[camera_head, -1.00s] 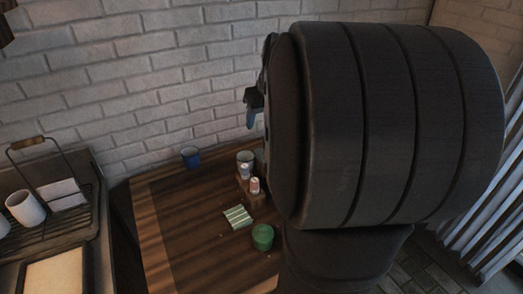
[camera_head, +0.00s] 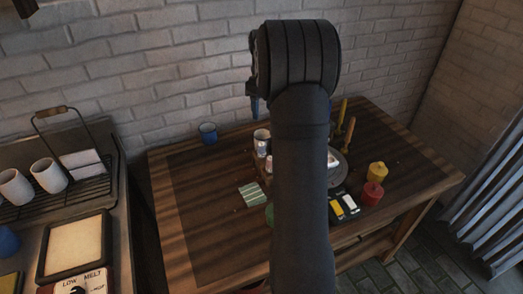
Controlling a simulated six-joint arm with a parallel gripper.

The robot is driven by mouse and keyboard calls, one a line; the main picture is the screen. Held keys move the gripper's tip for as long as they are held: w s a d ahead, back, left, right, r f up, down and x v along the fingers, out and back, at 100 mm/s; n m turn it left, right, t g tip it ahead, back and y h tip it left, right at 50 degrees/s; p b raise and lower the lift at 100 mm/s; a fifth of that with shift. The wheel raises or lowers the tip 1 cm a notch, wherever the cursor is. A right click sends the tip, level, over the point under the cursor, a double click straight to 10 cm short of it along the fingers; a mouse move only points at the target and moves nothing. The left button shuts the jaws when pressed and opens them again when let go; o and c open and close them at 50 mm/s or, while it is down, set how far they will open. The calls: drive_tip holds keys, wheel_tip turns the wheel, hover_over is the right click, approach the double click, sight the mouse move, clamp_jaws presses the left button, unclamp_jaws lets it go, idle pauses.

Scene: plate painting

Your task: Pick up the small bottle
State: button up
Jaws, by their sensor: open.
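A small whitish bottle (camera_head: 269,163) with a reddish mark stands on the wooden table, just left of my arm. It is small in the picture, and my arm hides what lies to its right. My gripper (camera_head: 254,104) shows only in part at the upper left of my wrist, in front of the brick wall. It is open, with nothing seen in it, well above the table and apart from the bottle.
A grey cup (camera_head: 261,136) stands behind the bottle, and a blue cup (camera_head: 208,132) further left. A green striped cloth (camera_head: 251,194) lies in front. Yellow (camera_head: 377,172) and red (camera_head: 373,193) pots, a paint set (camera_head: 344,206) and a partly hidden plate (camera_head: 334,176) are right of my arm.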

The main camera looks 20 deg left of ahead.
wheel_tip(320, 180, down, 12)
drive_tip(key=shift+r, duration=0.25)
drive_tip(key=shift+s+a+f, duration=0.15)
drive_tip(key=shift+f, duration=2.55)
drive_tip(key=c, duration=0.8)
